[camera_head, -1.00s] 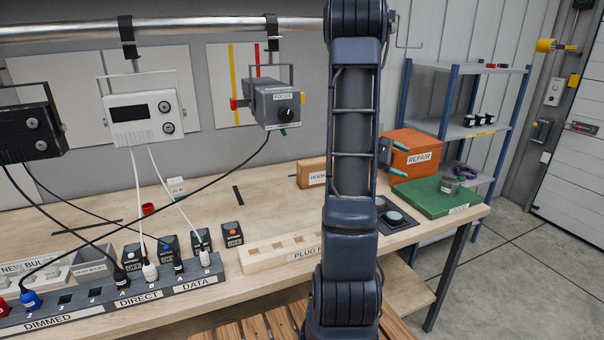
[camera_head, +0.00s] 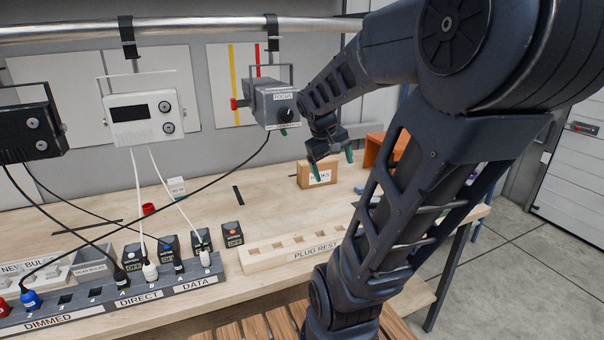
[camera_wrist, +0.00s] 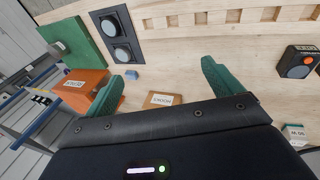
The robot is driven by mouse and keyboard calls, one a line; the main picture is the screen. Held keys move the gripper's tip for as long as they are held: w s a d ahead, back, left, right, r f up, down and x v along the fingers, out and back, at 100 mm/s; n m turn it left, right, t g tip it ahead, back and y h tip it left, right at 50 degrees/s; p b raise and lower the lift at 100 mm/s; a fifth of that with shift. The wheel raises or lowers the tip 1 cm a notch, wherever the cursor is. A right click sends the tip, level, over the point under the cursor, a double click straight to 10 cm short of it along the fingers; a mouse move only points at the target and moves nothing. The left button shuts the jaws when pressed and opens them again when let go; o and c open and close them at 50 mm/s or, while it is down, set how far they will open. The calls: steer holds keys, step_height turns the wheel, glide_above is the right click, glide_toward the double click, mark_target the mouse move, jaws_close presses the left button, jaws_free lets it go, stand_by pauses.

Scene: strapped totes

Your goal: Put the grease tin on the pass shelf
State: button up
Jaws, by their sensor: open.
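My gripper (camera_head: 331,160) is open and empty, with green fingertips pointing down above the bench near the HOOKS box. Its two fingers (camera_wrist: 162,82) show spread apart in the wrist view. A small grey cylinder, perhaps the grease tin (camera_wrist: 57,47), sits on the green board (camera_wrist: 75,40), away to the upper left of the fingers. I cannot read a label on it, and my arm hides it in the head view. A blue-posted shelf rack (camera_wrist: 20,98), possibly the pass shelf, stands beyond the bench at the left; my arm covers most of it in the head view.
The HOOKS box (camera_head: 319,175) and orange REPAIR box (camera_wrist: 78,86) stand near my gripper. A small blue block (camera_wrist: 131,75) lies between the fingers. The FOCUS lamp (camera_head: 271,103) hangs from the rail close to my arm. The plug rest (camera_head: 300,245) lies along the front edge.

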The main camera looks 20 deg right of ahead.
steer(key=s+a+r+t+y, duration=0.2)
steer(key=s+a+t+y, duration=0.1)
steer(key=a, duration=0.9)
steer(key=shift+s+m+y, duration=0.3)
steer(key=shift+s+y, duration=0.2)
steer(key=shift+s, duration=0.6)
